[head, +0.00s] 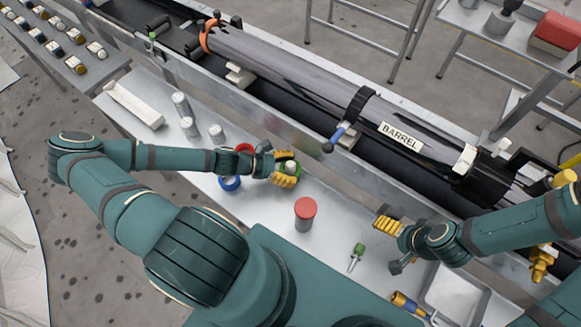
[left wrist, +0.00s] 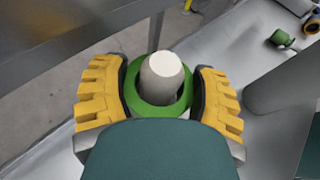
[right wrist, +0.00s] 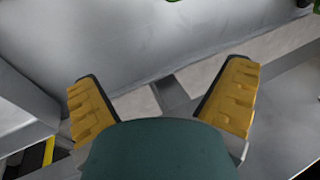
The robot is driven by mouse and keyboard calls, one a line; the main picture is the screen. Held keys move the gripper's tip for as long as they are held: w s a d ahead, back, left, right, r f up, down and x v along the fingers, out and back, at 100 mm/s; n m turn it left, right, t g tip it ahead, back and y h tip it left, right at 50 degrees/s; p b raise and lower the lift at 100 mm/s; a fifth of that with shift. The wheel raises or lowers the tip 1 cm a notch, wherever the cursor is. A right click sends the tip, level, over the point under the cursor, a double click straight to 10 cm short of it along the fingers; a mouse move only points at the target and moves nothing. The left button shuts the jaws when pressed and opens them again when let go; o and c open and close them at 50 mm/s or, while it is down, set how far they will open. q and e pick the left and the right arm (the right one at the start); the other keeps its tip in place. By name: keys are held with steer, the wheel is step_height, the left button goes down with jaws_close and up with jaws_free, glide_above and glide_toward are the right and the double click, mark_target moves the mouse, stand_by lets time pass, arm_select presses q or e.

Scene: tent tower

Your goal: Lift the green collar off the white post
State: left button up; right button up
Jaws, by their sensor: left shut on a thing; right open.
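The green collar (left wrist: 132,93) is a ring around the white post (left wrist: 162,72) in the left wrist view. The post's pale top stands up through the ring. My left gripper (left wrist: 160,98) has a yellow finger on each side of the collar and is shut on it. In the head view, the left gripper (head: 285,169) is at the bench with the collar (head: 298,171) between its fingers. How high the collar sits on the post is hard to tell. My right gripper (head: 391,244) is open and empty over the bench; its spread fingers show in the right wrist view (right wrist: 160,95).
A red-topped cylinder (head: 305,211) stands right of the left gripper. A red ring (head: 244,148) and a blue ring (head: 229,184) are beside my left forearm. Several bare white posts (head: 188,126) stand further left. A green-handled tool (head: 357,251) lies near the right gripper. The barrel (head: 320,87) runs behind.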

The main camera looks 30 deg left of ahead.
mark_target(291, 164)
arm_select(q)
steer(key=shift+r+p, duration=2.3)
steer(key=shift+r, duration=0.2)
steer(key=shift+r+p, duration=1.2)
arm_select(e)
step_height(291, 164, up, 8)
steer(key=w, duration=0.1)
steer(key=shift+w+d+f+t, duration=0.15)
steer(key=shift+w+d+t, duration=0.1)
steer(key=shift+t, duration=0.05)
steer(key=shift+f, duration=0.15)
